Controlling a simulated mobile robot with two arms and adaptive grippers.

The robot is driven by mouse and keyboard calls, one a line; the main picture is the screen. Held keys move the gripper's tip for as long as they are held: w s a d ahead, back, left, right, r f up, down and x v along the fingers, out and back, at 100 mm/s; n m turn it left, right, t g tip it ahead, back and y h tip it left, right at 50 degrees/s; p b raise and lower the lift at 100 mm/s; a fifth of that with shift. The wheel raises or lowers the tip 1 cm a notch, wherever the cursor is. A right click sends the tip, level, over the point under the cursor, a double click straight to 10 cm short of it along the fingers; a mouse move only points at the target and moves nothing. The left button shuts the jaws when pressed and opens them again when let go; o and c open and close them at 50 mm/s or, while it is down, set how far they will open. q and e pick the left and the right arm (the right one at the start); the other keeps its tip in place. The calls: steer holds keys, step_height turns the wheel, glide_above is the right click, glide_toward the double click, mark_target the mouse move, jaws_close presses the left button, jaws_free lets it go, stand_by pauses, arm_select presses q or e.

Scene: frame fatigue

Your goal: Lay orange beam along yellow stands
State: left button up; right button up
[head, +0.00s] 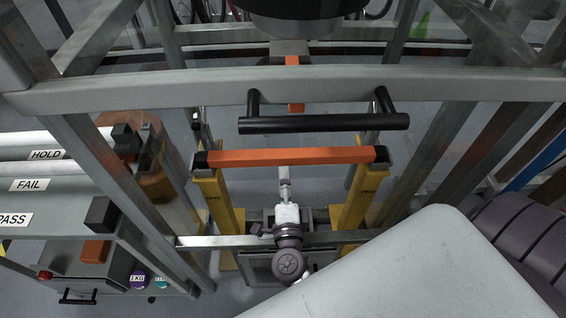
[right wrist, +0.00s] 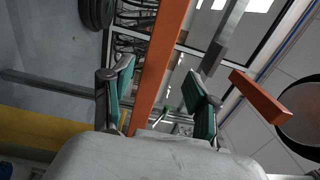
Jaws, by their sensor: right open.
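The orange beam (head: 290,157) lies crosswise over the two yellow stands in the head view, with a dark cap or seat at each end. The left yellow stand (head: 217,205) and right yellow stand (head: 361,197) are below its ends. My right gripper (right wrist: 163,70) is open in the right wrist view, its green-padded fingers apart. An orange bar (right wrist: 162,58) shows in the gap between them; I see no finger touching it, and its depth is unclear. The right gripper's fingers cannot be made out in the head view. My left gripper is not in view.
A grey frame bar with a black handle (head: 324,123) crosses above the beam. Another orange piece (head: 293,85) stands behind it. A labelled rack (head: 75,215) with HOLD, FAIL and PASS signs is at left. Metal posts close in both sides.

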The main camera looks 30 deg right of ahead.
steer(key=s+a+r+n+g+y, duration=0.1)
steer(key=s+a+n+y, duration=0.1)
steer(key=a+n+y, duration=0.6)
steer(key=s+a+r+n+g+y, duration=0.1)
steer(key=a+r+n+y, duration=0.1)
steer(key=a+n+y, duration=0.6)
steer(key=s+d+f+n+g+h, duration=0.3)
steer(key=s+d+n+g+h, duration=0.1)
steer(key=s+d, duration=0.3)
steer(key=s+d+f+n+g+h, duration=0.3)
steer(key=s+d+n+g+h, duration=0.1)
steer(key=s+d+n+g, duration=0.1)
steer(key=s+d+g, duration=0.1)
steer(key=s+d, duration=0.1)
steer(key=d, duration=0.1)
steer(key=shift+s+g, duration=0.35)
steer(key=shift+g, duration=0.05)
steer(key=shift+f, duration=0.1)
